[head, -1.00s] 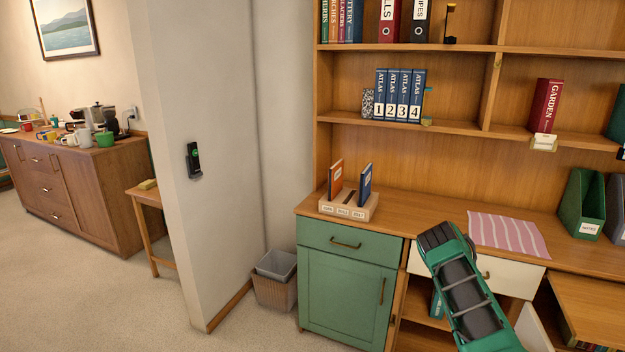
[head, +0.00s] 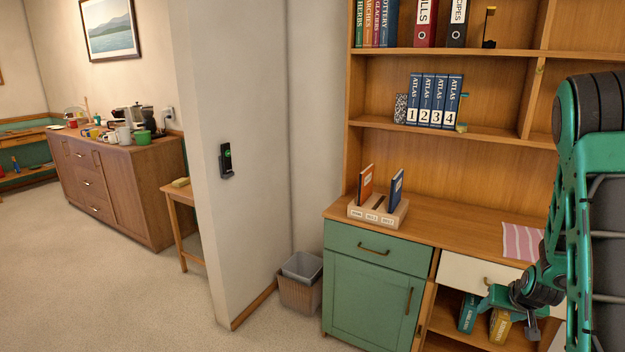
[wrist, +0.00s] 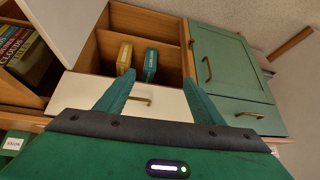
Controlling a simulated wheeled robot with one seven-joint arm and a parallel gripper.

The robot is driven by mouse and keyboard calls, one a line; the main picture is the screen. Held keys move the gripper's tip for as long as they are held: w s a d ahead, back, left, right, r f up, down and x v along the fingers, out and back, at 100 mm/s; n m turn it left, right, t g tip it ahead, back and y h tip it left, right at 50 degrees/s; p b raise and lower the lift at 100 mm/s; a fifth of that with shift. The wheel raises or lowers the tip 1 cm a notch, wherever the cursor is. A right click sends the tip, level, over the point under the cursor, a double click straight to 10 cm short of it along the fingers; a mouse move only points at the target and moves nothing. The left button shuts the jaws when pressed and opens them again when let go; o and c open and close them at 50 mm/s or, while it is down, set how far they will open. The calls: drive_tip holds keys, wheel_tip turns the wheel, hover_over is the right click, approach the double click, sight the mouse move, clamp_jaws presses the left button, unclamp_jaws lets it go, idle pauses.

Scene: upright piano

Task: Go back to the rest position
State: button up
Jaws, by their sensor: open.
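My gripper (wrist: 160,82) is open and empty in the wrist view, its two green fingers spread apart in front of the desk's lower part. Between and beyond the fingers are the white drawer (wrist: 150,101) and the open compartment with a yellow book (wrist: 124,57) and a teal book (wrist: 150,65). In the head view my green and black arm fills the right edge. The gripper end shows low there, in front of the white drawer (head: 462,270), partly hidden by my arm. Nothing is held.
The green cabinet (head: 370,298) stands left of the compartment. A wooden holder (head: 377,211) with two books and a striped cloth (head: 521,240) lie on the desktop. A wall end (head: 238,90) and bin (head: 301,282) are further left. Floor is open at lower left.

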drive_tip(key=s+a+r+g, duration=0.2)
drive_tip(key=s+a+r, duration=0.2)
drive_tip(key=s, duration=0.7)
drive_tip(key=s+a+r+m+g+y, duration=0.1)
drive_tip(key=s+a+r+g, duration=0.1)
drive_tip(key=s+a+r, duration=0.3)
drive_tip(key=s+a+r+g+y, duration=0.1)
drive_tip(key=s+a+r, duration=0.3)
drive_tip(key=s+r, duration=0.7)
drive_tip(key=s+g, duration=0.1)
drive_tip(key=s, duration=0.4)
drive_tip(key=shift+s+a, duration=0.25)
drive_tip(key=shift+s, duration=0.15)
drive_tip(key=shift+r, duration=0.1)
drive_tip(key=shift+c, duration=0.6)
